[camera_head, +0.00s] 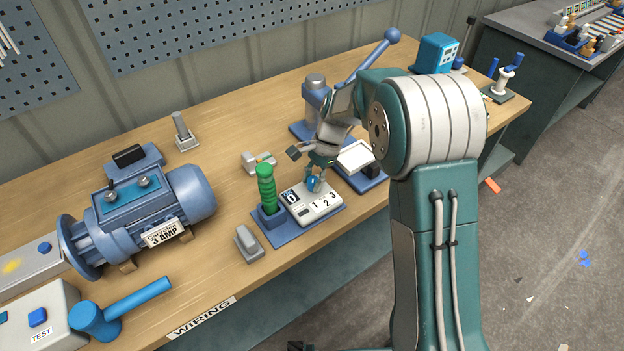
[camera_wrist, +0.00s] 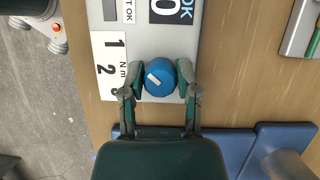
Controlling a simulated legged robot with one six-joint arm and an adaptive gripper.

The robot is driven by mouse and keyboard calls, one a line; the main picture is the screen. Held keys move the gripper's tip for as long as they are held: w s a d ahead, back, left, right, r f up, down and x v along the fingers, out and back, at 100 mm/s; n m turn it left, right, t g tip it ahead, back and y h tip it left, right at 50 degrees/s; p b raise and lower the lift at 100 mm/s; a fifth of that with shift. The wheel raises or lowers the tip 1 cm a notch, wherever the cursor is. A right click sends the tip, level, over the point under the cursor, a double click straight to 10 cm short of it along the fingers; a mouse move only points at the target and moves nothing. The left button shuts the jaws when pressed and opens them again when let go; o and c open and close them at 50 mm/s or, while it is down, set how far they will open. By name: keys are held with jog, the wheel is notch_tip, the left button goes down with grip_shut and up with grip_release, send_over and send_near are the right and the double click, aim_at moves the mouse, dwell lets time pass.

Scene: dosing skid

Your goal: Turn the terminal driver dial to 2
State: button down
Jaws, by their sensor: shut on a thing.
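The dial is a round blue knob (camera_wrist: 160,77) with a white mark, on a pale grey panel (camera_wrist: 150,42). In the head view the knob (camera_head: 313,184) shows between my fingers. The mark points to the upper left in the wrist view, towards the number strip. The strip (camera_wrist: 106,60) reads 1, 2 and a partly covered 3, with "Nm". My gripper (camera_wrist: 160,80) is shut on the knob, one finger on each side. It also shows in the head view (camera_head: 315,180).
A green-handled driver (camera_head: 267,187) stands upright beside the panel. A grey block (camera_head: 248,243) lies in front. A blue lever press (camera_head: 316,95) stands behind my gripper.

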jog(key=n, duration=0.2)
jog(key=n+h, duration=0.1)
jog(key=shift+w+n+g, duration=0.2)
jog(key=shift+n+g, duration=0.2)
jog(key=shift+r+n+g+h, duration=0.15)
jog(key=shift+n+h, duration=0.25)
jog(key=shift+n, duration=0.55)
jog(key=shift+f+n+g+h, duration=0.15)
jog(key=shift+n+h, duration=0.25)
jog(key=shift+n, duration=0.55)
jog(key=shift+r, duration=0.1)
jog(key=shift+c, duration=1.7)
grip_release()
jog(key=a+v, duration=0.1)
jog(key=v, duration=1)
jog(key=shift+w+d+r, duration=0.3)
jog(key=shift+d, duration=0.1)
